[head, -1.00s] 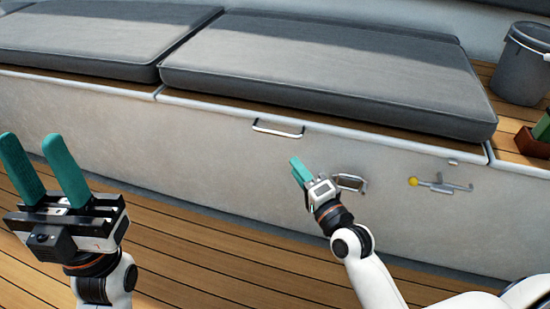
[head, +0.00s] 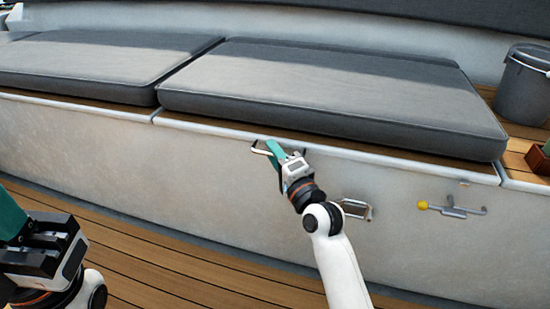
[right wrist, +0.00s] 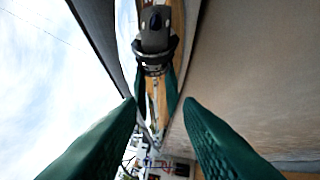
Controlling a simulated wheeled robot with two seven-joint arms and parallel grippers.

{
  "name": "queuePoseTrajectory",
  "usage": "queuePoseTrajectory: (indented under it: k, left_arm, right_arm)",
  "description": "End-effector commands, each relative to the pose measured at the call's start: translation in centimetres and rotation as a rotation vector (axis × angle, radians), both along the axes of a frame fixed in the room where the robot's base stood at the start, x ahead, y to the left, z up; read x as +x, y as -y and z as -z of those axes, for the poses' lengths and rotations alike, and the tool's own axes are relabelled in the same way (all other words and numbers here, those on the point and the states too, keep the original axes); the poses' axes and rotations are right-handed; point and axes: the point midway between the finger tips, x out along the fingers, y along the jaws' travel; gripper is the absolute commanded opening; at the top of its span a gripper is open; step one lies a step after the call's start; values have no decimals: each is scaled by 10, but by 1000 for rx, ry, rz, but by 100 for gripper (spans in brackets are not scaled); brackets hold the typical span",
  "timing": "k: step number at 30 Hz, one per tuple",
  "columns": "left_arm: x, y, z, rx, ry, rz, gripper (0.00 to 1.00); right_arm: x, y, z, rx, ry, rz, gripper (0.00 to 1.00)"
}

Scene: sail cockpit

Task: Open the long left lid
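The long lid (head: 420,167) is the bench top under the right-hand grey cushion (head: 330,90). It lies flat and closed. Its metal bar handle (head: 258,148) is on the front near the upper edge. My right gripper (head: 272,150) is at the handle, its green fingers overlapping the bar's right part. In the right wrist view its fingers (right wrist: 160,105) are apart. The bar cannot be made out between them, and contact is unclear. My left gripper (head: 12,225) is cut off at the left edge, with only one finger clearly visible.
A recessed metal latch (head: 356,209) and a yellow-knobbed lever fitting (head: 450,209) are on the bench front. A grey bucket (head: 523,85) stands at the right. Another cushion (head: 90,65) lies left. The wooden deck (head: 170,260) below is clear.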

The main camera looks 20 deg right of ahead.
Motion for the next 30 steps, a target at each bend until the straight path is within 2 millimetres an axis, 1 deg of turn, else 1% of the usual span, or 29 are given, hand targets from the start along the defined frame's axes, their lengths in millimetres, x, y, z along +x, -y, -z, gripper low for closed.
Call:
queuePoseTrajectory:
  k: [8,9,15,23,30]
  left_arm:
    - [0,0,-1,1,1,0,36]
    - [0,0,-1,1,1,0,36]
    - [0,0,-1,1,1,0,36]
    - [0,0,-1,0,2,0,36]
    - [-2,-1,-7,-4,8,2,36]
  right_arm:
    - [2,0,-1,-1,0,0,33]
    - [2,0,-1,-1,0,0,31]
    - [2,0,-1,-1,0,0,0]
    - [2,0,0,-1,-1,0,0]
    - [2,0,-6,3,-7,0,0]
